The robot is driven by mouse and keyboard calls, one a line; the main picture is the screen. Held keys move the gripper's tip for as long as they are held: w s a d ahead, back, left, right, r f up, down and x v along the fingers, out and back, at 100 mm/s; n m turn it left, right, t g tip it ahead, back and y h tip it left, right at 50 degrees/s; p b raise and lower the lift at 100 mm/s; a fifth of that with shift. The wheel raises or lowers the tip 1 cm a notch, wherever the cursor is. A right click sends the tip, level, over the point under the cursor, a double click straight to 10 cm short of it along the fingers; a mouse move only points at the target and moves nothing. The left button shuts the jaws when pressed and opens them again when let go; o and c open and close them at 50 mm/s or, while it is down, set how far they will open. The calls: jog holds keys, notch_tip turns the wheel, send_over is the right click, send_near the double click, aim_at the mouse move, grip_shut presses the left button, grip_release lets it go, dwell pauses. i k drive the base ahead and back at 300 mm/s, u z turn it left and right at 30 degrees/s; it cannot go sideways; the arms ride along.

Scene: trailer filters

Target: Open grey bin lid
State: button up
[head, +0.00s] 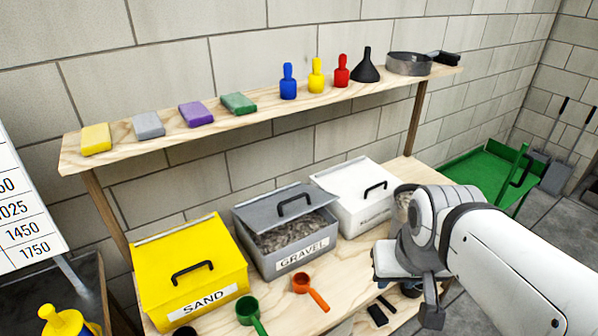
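The grey bin (286,254) labelled GRAVEL stands on the lower wooden bench, between a yellow bin and a white bin. Its grey lid (270,216) has a black handle (293,204) and is tilted up at the front. Grey gravel (292,237) shows in the gap under the lid. My gripper (382,309) is low at the right, beyond my white wrist, well apart from the grey lid. Only small black parts that look like its fingertips show there. My wrist hides most of it, so its opening is unclear.
A yellow SAND bin (190,268) and a white bin (352,192) flank the grey one, both closed. Green (249,312) and orange (302,284) scoops lie in front. A shelf (250,112) above holds sponges, bottles, a funnel and a pan.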

aim_at(267, 212)
jog(key=z, duration=0.15)
jog(key=k, duration=0.85)
jog(key=u, duration=0.45)
jog(key=i, duration=0.95)
jog(key=u, duration=0.1)
